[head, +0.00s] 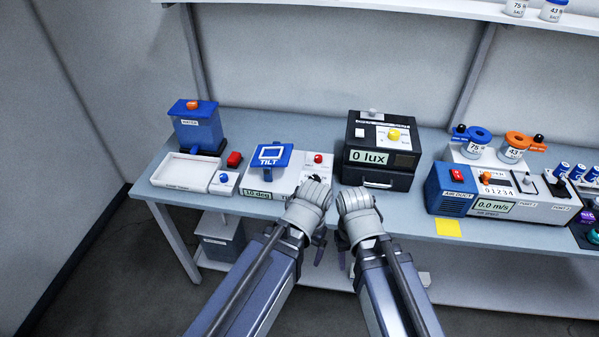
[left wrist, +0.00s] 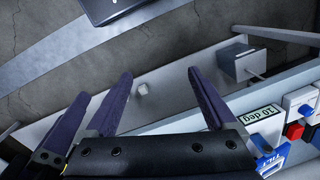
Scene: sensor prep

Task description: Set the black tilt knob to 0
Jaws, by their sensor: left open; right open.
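The white tilt station (head: 284,184) stands on the bench, with a blue TILT plate (head: 269,156) and a red button (head: 318,158). Its display (head: 257,193) reads 10 deg and also shows in the left wrist view (left wrist: 262,114). The black knob (head: 316,177) is small and partly hidden behind my left wrist. My left gripper (left wrist: 158,98) is open and empty, its two purple fingers wide apart in the left wrist view, in front of the bench. My right gripper (head: 347,258) is open beside it, also in front of the bench, mostly hidden by its own wrist.
A black lux box (head: 380,150) stands right of the tilt station. A white tray (head: 187,171) and a blue device (head: 197,128) stand left of it. The air duct station (head: 452,188) is further right. A yellow note (head: 447,227) lies at the bench's front edge.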

